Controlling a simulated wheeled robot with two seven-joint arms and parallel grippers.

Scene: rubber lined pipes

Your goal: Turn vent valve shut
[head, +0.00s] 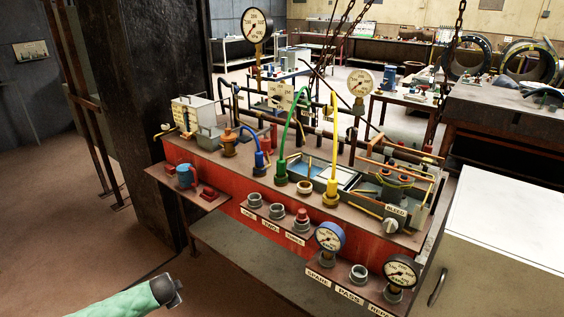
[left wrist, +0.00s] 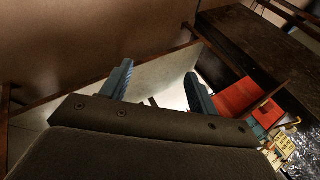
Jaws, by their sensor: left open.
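No part is legibly marked as the vent valve, so I cannot tell which one it is. A small pale round knob (head: 390,225) sits on the front right of the red bench, beside a label that seems to read "BLEED" (head: 396,210). My left arm, in a green sleeve, comes in at the bottom left. Its gripper end (head: 168,289) is in front of the bench, well apart from it. In the left wrist view, the two blue fingers of my left gripper (left wrist: 160,84) stand wide apart with nothing between them. My right gripper is not in view.
The red bench (head: 225,185) carries pipes, green, yellow and blue hoses, gauges and several fittings. A lower front shelf holds two gauges (head: 330,237). A dark pillar (head: 140,120) stands left of it, a white cabinet (head: 505,235) right. Chains hang above. Floor at left is clear.

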